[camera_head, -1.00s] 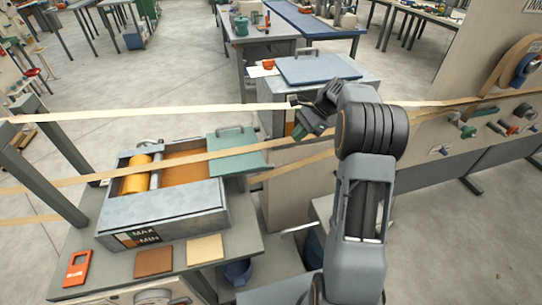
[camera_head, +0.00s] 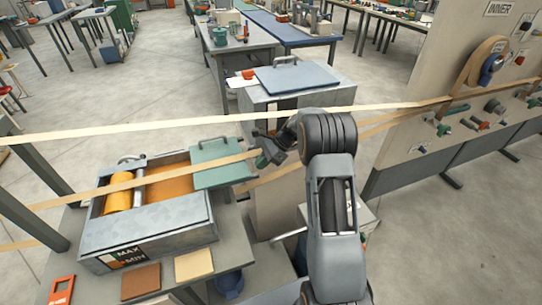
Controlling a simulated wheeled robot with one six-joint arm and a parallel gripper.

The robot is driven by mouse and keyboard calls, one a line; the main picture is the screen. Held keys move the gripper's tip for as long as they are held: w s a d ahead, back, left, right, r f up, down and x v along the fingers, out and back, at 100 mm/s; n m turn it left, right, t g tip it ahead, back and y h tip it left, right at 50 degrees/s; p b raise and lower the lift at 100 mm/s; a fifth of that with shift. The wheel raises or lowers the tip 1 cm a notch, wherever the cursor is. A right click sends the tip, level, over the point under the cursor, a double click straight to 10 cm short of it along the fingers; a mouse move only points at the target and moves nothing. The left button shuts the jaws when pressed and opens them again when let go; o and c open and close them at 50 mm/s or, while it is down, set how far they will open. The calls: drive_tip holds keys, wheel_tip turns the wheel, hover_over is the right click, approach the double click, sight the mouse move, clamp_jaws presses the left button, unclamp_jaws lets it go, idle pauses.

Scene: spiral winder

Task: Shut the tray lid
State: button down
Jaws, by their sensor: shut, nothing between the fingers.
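The grey metal tray (camera_head: 165,231) sits on a bench at the left, open at the top. A yellow roller (camera_head: 118,192) and an orange-brown interior show inside it. The green lid (camera_head: 222,165) with a bar handle (camera_head: 209,142) lies beyond the tray's right end, swung clear of the opening. My gripper (camera_head: 258,155) is shut and empty. In this view it is just right of the lid, close to the paper bands; I cannot tell whether it touches either.
Pale paper bands (camera_head: 150,132) stretch across the scene above and in front of the tray. A grey cabinet with a blue-grey lid (camera_head: 297,77) stands behind. A control panel (camera_head: 470,110) with knobs is at the right. Sample squares (camera_head: 193,265) lie before the tray.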

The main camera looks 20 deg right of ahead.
sight(219, 176)
drive_tip(key=shift+a, duration=1.15)
drive_tip(key=a+p, duration=0.1)
drive_tip(key=a, duration=1.1)
drive_tip(key=shift+a, duration=0.25)
